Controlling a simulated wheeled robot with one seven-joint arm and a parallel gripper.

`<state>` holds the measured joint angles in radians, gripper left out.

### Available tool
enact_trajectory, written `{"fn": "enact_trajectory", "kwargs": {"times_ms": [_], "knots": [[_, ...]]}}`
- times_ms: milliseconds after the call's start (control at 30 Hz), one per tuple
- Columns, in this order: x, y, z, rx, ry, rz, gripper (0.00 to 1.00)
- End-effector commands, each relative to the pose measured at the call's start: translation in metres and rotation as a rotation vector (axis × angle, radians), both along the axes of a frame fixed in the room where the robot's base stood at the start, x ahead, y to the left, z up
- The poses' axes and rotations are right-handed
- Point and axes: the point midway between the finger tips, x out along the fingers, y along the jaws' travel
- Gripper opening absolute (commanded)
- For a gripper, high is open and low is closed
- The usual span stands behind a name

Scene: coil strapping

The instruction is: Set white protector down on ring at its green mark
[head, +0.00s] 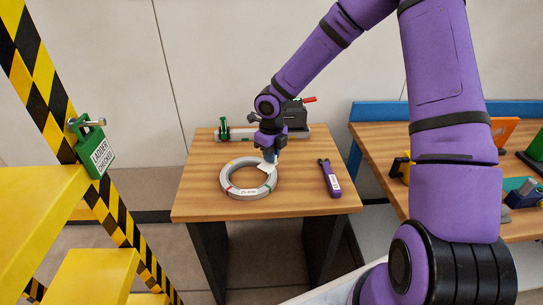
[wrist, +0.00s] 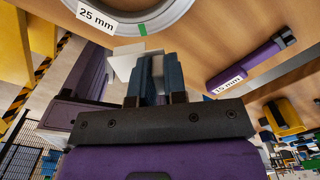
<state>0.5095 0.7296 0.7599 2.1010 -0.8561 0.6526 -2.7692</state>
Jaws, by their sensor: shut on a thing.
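A grey-white ring (head: 249,193) lies flat on the wooden table, with coloured marks on it. In the wrist view the ring (wrist: 128,28) shows a "25 mm" label and a green mark (wrist: 142,28) on its near edge. My gripper (head: 270,156) is at the ring's far right side and is shut on the white protector (head: 265,167). In the wrist view the white protector (wrist: 124,63) sticks out left of the blue fingers (wrist: 157,66), close to the green mark. I cannot tell whether the protector touches the ring.
A purple tool labelled "15 mm" (head: 330,178) lies right of the ring. A device with a green part and a red handle (head: 293,116) stands at the table's back. A yellow ladder (head: 40,205) is at left, another bench (head: 380,142) at right. The table's front is clear.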

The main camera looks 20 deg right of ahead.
Motion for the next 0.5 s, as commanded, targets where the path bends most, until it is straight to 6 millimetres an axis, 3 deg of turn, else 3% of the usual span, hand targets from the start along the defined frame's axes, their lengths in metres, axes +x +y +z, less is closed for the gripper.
{"fn": "enact_trajectory", "kwargs": {"times_ms": [267, 500], "knots": [[0.0, 0.0, -0.003, 0.0, 0.001, -0.002, 0.0], [0.0, 0.001, -0.019, 0.0, 0.002, -0.001, 0.0]]}}
